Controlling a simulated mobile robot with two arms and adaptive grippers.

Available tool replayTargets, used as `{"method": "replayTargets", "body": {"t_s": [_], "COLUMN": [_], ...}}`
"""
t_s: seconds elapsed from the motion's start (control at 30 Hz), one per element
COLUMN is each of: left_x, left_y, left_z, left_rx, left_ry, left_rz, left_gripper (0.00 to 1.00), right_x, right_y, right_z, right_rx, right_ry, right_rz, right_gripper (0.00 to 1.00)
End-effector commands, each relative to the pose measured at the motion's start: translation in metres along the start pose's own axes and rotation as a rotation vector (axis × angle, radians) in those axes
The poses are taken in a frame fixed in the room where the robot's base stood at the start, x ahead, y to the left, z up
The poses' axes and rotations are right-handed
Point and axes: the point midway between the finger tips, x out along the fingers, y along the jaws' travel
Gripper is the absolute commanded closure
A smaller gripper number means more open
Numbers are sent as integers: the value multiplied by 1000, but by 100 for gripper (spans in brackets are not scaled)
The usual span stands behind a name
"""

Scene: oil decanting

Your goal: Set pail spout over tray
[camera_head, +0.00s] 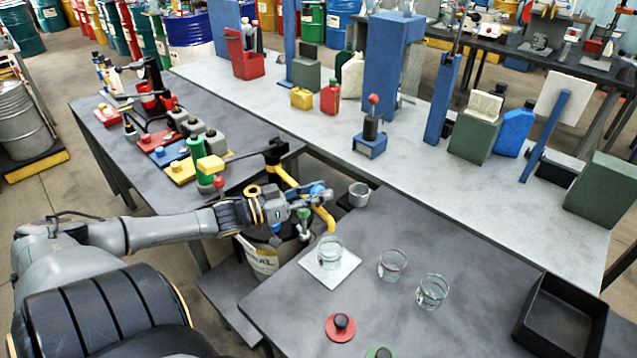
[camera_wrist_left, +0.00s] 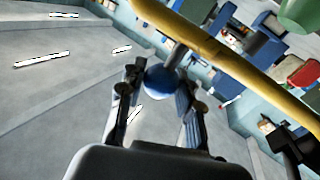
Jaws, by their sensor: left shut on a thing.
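The pail (camera_head: 262,258), pale with dark lettering, stands beside the near dark table, its top partly hidden by my left arm. Its curved yellow spout (camera_head: 324,216) bends down near the table's left corner, close to a glass on a white square pad (camera_head: 345,272). In the left wrist view the spout (camera_wrist_left: 215,45) crosses the top as a yellow tube. My left gripper (camera_head: 316,194) is shut on the blue knob (camera_wrist_left: 162,82), which joins the tube by a grey stem. An open black tray (camera_head: 527,335) lies at the table's lower right, far from the spout. My right gripper is out of view.
Glasses (camera_head: 392,265) stand on the near table, with a red disc (camera_head: 340,327) in front. A grey metal cup (camera_head: 358,193) stands behind the spout. A long pale bench (camera_head: 480,195) with several fixtures runs behind. Bare tabletop lies between the glasses and tray.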

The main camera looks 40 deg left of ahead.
Motion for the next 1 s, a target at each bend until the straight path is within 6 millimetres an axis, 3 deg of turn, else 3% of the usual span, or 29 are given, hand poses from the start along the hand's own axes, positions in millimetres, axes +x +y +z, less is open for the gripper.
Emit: {"method": "replayTargets", "body": {"t_s": [0.03,0.2,0.23,0.33,0.73,1.0], "left_x": [-2,-2,-2,-2,-4,-29], "left_y": [1,1,1,1,0,1], "left_z": [8,8,8,7,4,5], "left_rx": [-4,-3,-3,-3,-1,-2], "left_ry": [-14,-15,-15,-13,-7,-11], "left_rz": [-1,-1,-1,-1,-2,-1], "left_gripper": [100,100,62,43,43,43], "right_x": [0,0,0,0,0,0], "right_y": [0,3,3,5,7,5], "right_z": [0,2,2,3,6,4], "right_rx": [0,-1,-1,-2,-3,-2], "right_ry": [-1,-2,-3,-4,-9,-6], "right_rz": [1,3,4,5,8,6], "right_gripper": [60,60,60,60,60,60]}}
